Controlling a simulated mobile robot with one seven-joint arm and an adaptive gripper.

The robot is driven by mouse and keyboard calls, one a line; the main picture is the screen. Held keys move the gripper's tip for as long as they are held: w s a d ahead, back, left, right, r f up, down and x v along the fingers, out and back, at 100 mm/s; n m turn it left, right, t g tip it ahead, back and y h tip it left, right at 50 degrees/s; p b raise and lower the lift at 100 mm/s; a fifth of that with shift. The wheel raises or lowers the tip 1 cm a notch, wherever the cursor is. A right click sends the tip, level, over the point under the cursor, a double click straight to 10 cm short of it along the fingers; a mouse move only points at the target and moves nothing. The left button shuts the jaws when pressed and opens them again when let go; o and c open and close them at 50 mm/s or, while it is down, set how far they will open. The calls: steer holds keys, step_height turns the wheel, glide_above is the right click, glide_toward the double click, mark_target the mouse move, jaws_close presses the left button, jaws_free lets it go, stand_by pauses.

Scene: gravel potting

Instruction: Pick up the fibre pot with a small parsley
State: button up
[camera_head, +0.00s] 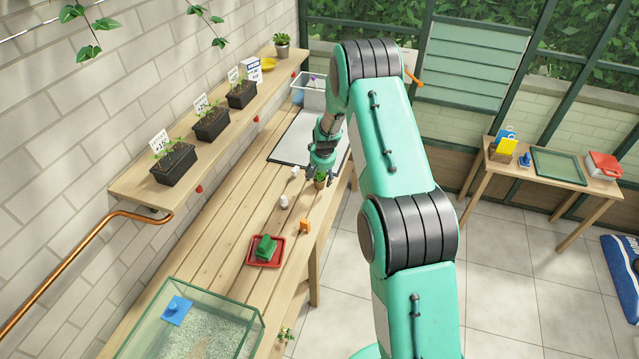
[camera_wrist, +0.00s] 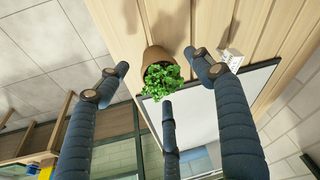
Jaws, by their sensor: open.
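The fibre pot (camera_wrist: 156,56) is brown and holds a small bushy green parsley (camera_wrist: 163,81). In the wrist view it stands on the wooden bench between my spread fingers. In the head view the pot with its parsley (camera_head: 320,179) is on the bench near its front edge, right under my gripper (camera_head: 323,172), which partly covers it. My gripper, also in the wrist view (camera_wrist: 160,85), is open with its dark fingers around the pot and plant. I see no clear contact between fingers and pot.
Small white items (camera_head: 284,202) and an orange item (camera_head: 305,227) stand close by on the bench. A red tray (camera_head: 251,252) with a green object lies nearer. A white tray (camera_head: 287,150) lies behind the pot. A glass tank (camera_head: 240,312) stands at the near end.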

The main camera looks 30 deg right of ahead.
mark_target(320, 178)
steer(key=shift+x, duration=1.9)
steer(key=c, duration=1.3)
